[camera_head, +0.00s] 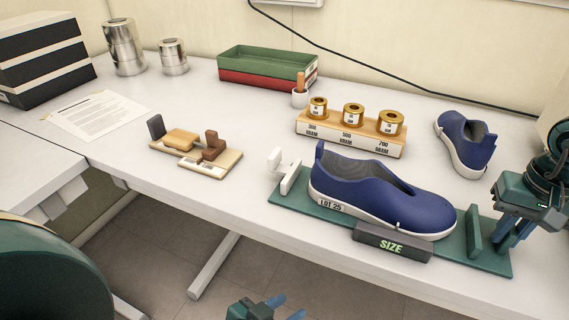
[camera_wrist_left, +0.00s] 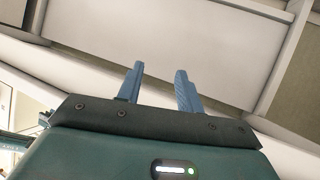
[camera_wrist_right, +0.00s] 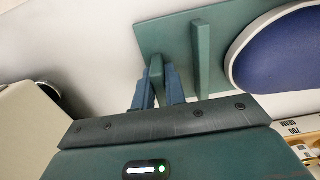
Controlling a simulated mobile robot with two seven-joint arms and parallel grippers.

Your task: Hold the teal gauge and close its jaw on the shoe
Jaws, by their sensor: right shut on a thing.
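The teal gauge (camera_head: 495,262) lies on the table's front right part with a dark SIZE block (camera_head: 393,243) at its front edge. A blue shoe (camera_head: 385,190) with a white sole and LOT 25 label rests on it, toe to the right. A teal upright jaw (camera_head: 473,232) stands just beyond the toe, with a narrow gap in the right wrist view (camera_wrist_right: 200,60). My right gripper (camera_head: 515,232) is shut on a second teal upright (camera_wrist_right: 156,78) of the gauge, beyond the jaw. My left gripper (camera_head: 286,306) is open and empty, low in front of the table.
A white stop (camera_head: 284,172) stands at the gauge's left end. Behind are a wooden weight rack (camera_head: 350,135), a second blue shoe (camera_head: 465,143) and stacked trays (camera_head: 267,70). A small wooden fixture (camera_head: 197,147) sits left. The table between it and the gauge is clear.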

